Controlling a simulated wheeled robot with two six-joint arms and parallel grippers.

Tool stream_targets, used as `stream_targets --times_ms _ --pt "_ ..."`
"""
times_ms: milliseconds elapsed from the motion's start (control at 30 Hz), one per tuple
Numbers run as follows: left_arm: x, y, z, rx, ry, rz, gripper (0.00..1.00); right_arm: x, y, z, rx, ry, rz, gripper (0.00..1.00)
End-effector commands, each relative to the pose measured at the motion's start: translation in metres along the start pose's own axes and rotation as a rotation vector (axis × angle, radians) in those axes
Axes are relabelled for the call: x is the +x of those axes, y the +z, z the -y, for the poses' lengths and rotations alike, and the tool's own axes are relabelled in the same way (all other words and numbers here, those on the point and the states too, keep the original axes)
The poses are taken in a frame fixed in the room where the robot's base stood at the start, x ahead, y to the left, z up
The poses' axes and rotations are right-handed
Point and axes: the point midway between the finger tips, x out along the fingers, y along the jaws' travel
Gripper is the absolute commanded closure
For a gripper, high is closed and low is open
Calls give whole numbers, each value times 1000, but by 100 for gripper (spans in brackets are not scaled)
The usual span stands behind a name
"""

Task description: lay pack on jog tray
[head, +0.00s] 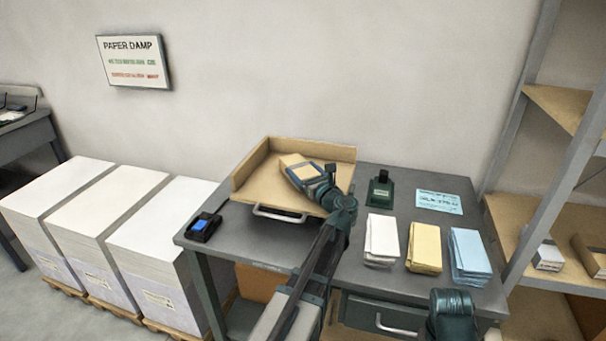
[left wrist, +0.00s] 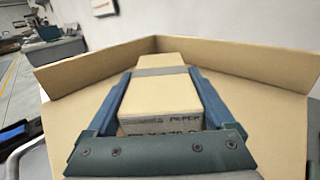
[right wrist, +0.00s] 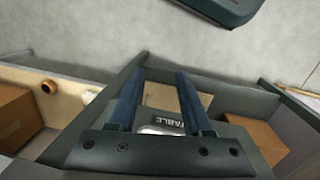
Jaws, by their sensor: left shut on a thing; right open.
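The tan paper pack (head: 293,163) with a grey band is held in my left gripper (head: 308,174), over the floor of the tan jog tray (head: 258,188). In the left wrist view the pack (left wrist: 160,108) lies lengthwise between the blue fingers, with printing on its near end. The tray's raised walls (left wrist: 235,67) stand behind it on two sides. I cannot tell whether the pack's underside touches the tray floor. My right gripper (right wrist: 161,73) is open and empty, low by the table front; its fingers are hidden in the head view.
White, yellow (head: 424,252) and blue (head: 468,250) paper stacks lie on the grey table's right side, with a dark green device (head: 380,190) and blue card (head: 439,202) behind. A small black device (head: 203,227) sits at the left. Tall paper stacks (head: 160,230) stand left; shelving (head: 560,215) stands right.

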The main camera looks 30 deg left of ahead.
Motion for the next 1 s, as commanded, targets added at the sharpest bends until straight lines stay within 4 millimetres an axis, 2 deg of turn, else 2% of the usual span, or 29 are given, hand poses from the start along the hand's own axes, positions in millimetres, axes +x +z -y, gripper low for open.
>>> stream_targets --times_ms 167,200,233,567,1000 --pt "0 -4 0 1 0 1 99 5 0 0 0 0 0 50" --pt "0 -3 0 0 0 0 6 3 0 0 0 0 0 50" --pt "0 -3 0 0 0 0 0 3 0 0 0 0 0 50" --pt "0 3 0 0 0 0 0 -3 0 0 0 0 0 50" --pt "-85 0 -1 0 -4 0 0 0 0 0 0 0 0 50"
